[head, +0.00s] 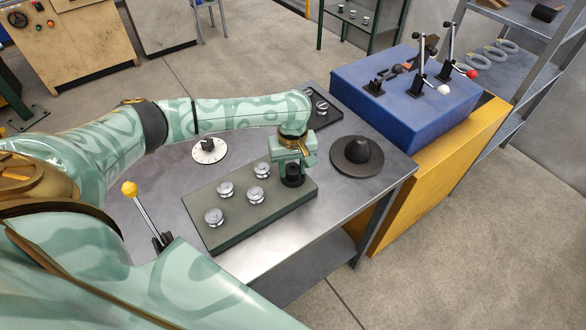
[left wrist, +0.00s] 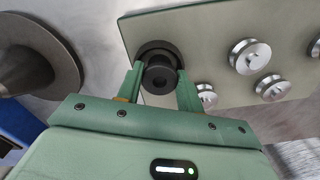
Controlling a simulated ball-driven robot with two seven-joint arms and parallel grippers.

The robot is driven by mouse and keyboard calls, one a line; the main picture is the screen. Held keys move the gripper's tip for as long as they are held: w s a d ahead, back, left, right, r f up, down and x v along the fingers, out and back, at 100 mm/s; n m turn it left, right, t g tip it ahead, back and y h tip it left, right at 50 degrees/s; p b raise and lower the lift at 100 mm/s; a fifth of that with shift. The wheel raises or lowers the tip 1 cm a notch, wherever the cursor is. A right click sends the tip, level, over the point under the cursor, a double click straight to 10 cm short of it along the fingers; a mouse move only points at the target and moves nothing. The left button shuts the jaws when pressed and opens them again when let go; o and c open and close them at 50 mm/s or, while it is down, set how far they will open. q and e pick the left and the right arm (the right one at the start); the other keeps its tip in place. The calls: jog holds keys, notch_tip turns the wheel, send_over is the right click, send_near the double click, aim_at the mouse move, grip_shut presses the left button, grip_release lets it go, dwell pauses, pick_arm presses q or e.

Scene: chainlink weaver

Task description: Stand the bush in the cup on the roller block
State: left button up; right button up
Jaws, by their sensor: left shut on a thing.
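The roller block (head: 216,238) is a dark grey-green slab on the metal table, with several silver rollers on top. The black cup (left wrist: 143,54) is at the block's far right end and also shows below my gripper in the head view (head: 292,181). My left gripper (head: 292,164) points down over that end. In the left wrist view its fingers (left wrist: 161,84) are shut on the black bush (left wrist: 160,77), a small cylinder with a hole in its end. The bush lines up with the cup; whether it is inside or just above, I cannot tell. The fingers partly hide both.
A black hat-shaped piece (head: 357,157) stands right of the block. A white dial (head: 209,151) and a dark tray (head: 322,110) are behind. A yellow-knobbed lever (head: 130,190) stands at the left. A blue box with levers (head: 400,100) is beyond the table's right end.

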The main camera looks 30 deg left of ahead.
aim_at(293, 168)
pick_arm(q)
jog(key=o, duration=1)
jog(key=shift+f, duration=0.1)
jog(key=shift+w, duration=0.1)
notch_tip(293, 168, up, 12)
jog(key=p, duration=0.5)
